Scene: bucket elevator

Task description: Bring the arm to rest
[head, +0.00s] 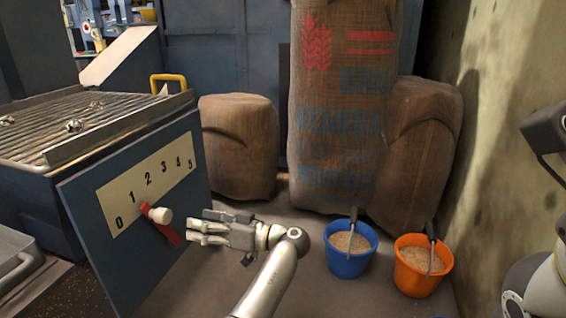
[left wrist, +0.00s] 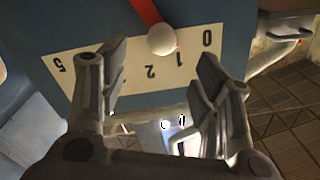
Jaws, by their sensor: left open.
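My left gripper (head: 205,230) is open and empty in the head view, just right of a red lever (head: 166,231) with a white knob (head: 161,215). A gap shows between the fingertips and the knob. In the left wrist view the open fingers (left wrist: 160,80) frame the scale plate, with the white knob (left wrist: 162,40) beyond them. The lever sits on a blue panel (head: 100,255) with a scale plate (head: 150,185) marked 0 to 5, and its tip lies near the 1. My right gripper is out of view.
A blue bucket (head: 347,265) and an orange bucket (head: 424,285), both with grain, stand on the floor right of my left arm. Grain sacks (head: 340,90) stand behind. A metal grate (head: 70,120) with a yellow handle (head: 168,80) lies upper left.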

